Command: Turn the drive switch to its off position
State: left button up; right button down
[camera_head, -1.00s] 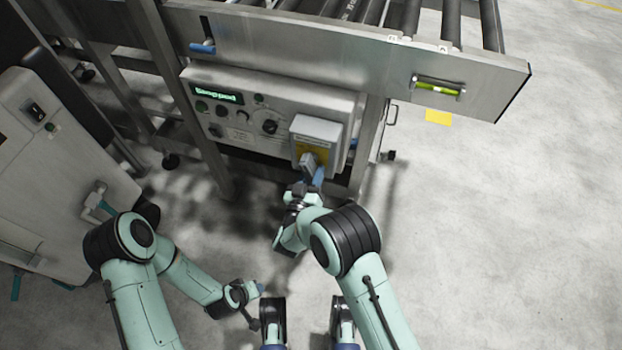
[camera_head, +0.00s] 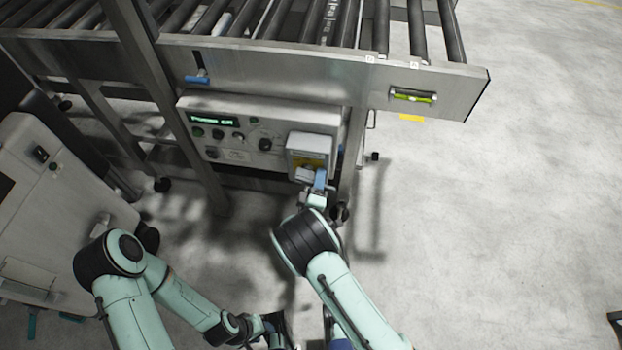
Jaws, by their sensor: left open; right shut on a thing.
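The drive switch (camera_head: 311,151) is a light grey box with a yellow plate, at the right end of the control panel (camera_head: 236,116) under the roller conveyor. Its grey handle (camera_head: 304,174) shows partly at the box's lower edge. My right gripper (camera_head: 318,180), with blue fingers, is at the handle and shut on it; the fingers hide part of the handle, so its exact angle is hard to tell. My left gripper (camera_head: 276,322) is open and low at the bottom of the view, away from the panel.
The panel has a lit green display (camera_head: 213,119), several buttons and a black knob (camera_head: 265,144). A conveyor frame (camera_head: 330,80) with a blue lever (camera_head: 197,79) runs above. A grey cabinet (camera_head: 60,190) stands at left.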

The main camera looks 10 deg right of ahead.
jog(key=shift+s+d+r+n+p, duration=0.1)
jog(key=shift+r+n+p, duration=0.15)
jog(key=shift+n, duration=0.55)
jog(key=shift+d+r+n+p, duration=0.1)
jog(key=shift+r+n+p, duration=0.1)
jog(key=shift+n, duration=0.6)
jog(key=c, duration=0.9)
grip_release()
jog(key=shift+r, duration=0.1)
jog(key=p+v, duration=0.1)
jog(key=v, duration=1.2)
jog(key=shift+s+a, duration=0.1)
jog(key=shift+s, duration=0.1)
